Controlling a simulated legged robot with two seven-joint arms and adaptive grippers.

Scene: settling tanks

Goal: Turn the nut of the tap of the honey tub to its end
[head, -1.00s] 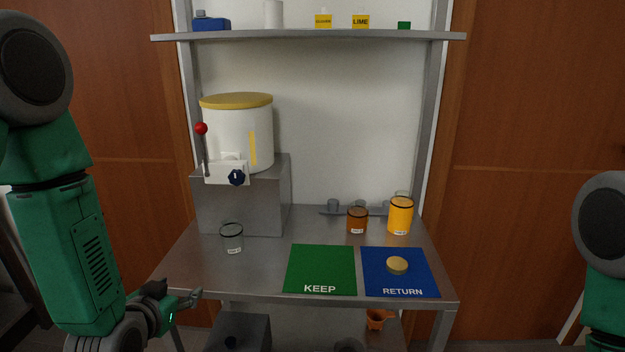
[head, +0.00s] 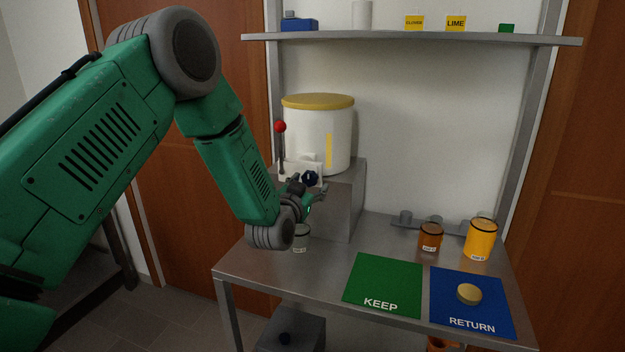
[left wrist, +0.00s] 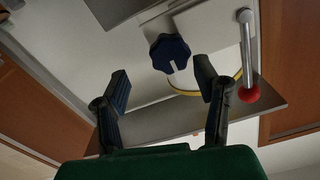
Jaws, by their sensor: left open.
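The honey tub (head: 300,135) is white with a yellow lid and stands on a grey metal block at the back left of the table. On its front is a pale tap plate with a red-knobbed lever (head: 281,150) and a dark blue star-shaped nut (head: 310,179). My left gripper (head: 312,188) is open just in front of and below the nut. In the left wrist view the nut (left wrist: 169,53) lies ahead of and between the open fingers (left wrist: 163,88), with no contact visible. The lever's red ball (left wrist: 249,94) is beside the right finger. My right gripper is out of view.
An empty glass jar (head: 301,240) stands below the tub, partly behind my left arm. Green KEEP (head: 383,284) and blue RETURN (head: 450,310) mats lie at the front, with a round lid (head: 469,293) on RETURN. Amber (head: 430,238) and yellow (head: 480,240) jars stand behind them.

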